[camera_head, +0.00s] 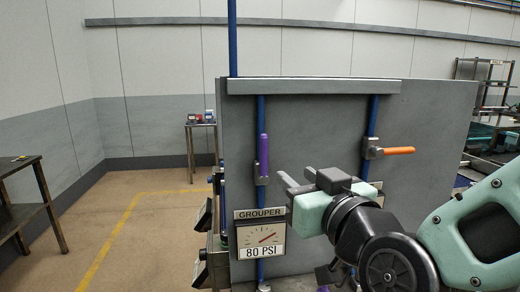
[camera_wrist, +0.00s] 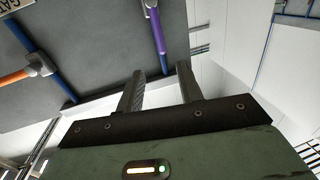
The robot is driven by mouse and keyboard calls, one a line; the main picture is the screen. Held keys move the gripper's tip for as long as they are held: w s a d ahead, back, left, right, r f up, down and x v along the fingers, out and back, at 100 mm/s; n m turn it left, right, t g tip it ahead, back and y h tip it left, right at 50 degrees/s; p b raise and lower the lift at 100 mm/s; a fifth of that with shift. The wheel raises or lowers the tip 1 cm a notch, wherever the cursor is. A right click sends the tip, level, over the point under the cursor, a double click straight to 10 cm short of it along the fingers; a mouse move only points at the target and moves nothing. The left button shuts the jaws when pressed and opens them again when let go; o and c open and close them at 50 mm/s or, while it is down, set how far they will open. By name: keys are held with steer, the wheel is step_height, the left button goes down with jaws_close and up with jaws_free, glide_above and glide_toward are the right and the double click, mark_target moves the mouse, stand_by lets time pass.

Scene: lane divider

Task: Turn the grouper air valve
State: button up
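The grouper air valve has a purple handle (camera_head: 263,153) standing upright along the left blue pipe, with its grey valve body (camera_head: 261,180) at its lower end. A sign reading GROUPER (camera_head: 260,213) and a gauge marked 80 PSI (camera_head: 261,238) sit below it. The purple handle also shows in the wrist view (camera_wrist: 155,27), beyond the fingertips. My gripper (camera_head: 295,172) is to the right of the valve in the head view, its fingers pointing left. The wrist view shows its two fingers (camera_wrist: 160,68) apart with nothing between them. It appears clear of the handle.
A second valve with an orange handle (camera_head: 398,151), lying horizontal, is on the right blue pipe. My arm hides most of the gauge below it. The grey panel (camera_head: 318,125) stands behind both pipes. Tables stand at the left (camera_head: 28,205) and at the back (camera_head: 202,126).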

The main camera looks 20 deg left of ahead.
mark_target(265, 151)
steer(key=p+x, duration=0.6)
steer(key=x, duration=1)
steer(key=shift+d+p, duration=0.1)
steer(key=shift+p, duration=0.2)
steer(key=shift+w+a, duration=0.35)
steer(key=shift+w, duration=0.05)
jaws_close()
